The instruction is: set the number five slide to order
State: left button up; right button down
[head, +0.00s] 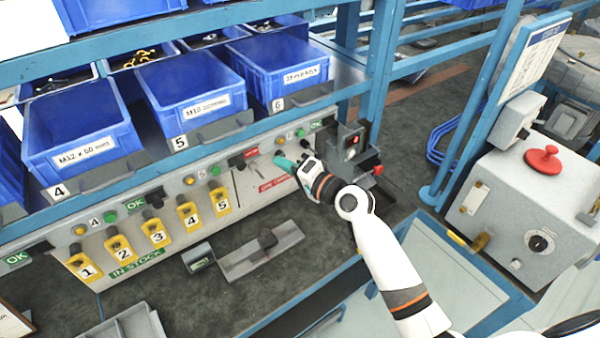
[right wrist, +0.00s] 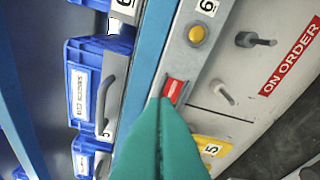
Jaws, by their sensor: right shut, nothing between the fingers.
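The number five slide (head: 250,153) is on the grey front panel below the number 5 bin and shows a red face. In the right wrist view the red face (right wrist: 174,89) with pale lettering is just ahead of my fingertips. My right gripper (head: 282,160) has teal fingers, shut and empty, pointing at the panel a little right of the slide. In the wrist view the fingers (right wrist: 166,104) hide the area below the red face, and I cannot tell whether they touch the slide. My left gripper is not in view.
Slides four (head: 135,203) and six (head: 315,125) show green OK faces. Several yellow numbered tags (head: 156,232) hang on the panel, left of the red ON ORDER label (right wrist: 291,57). Blue bins (head: 195,90) stand above. A grey plate (head: 260,252) lies on the bench.

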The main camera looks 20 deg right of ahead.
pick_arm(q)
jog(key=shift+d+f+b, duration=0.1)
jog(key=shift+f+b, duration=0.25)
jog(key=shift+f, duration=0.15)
pick_arm(e)
jog(key=v, duration=0.4)
jog(key=shift+d+f, duration=0.1)
jog(key=shift+d, duration=0.15)
jog(key=shift+d, duration=0.1)
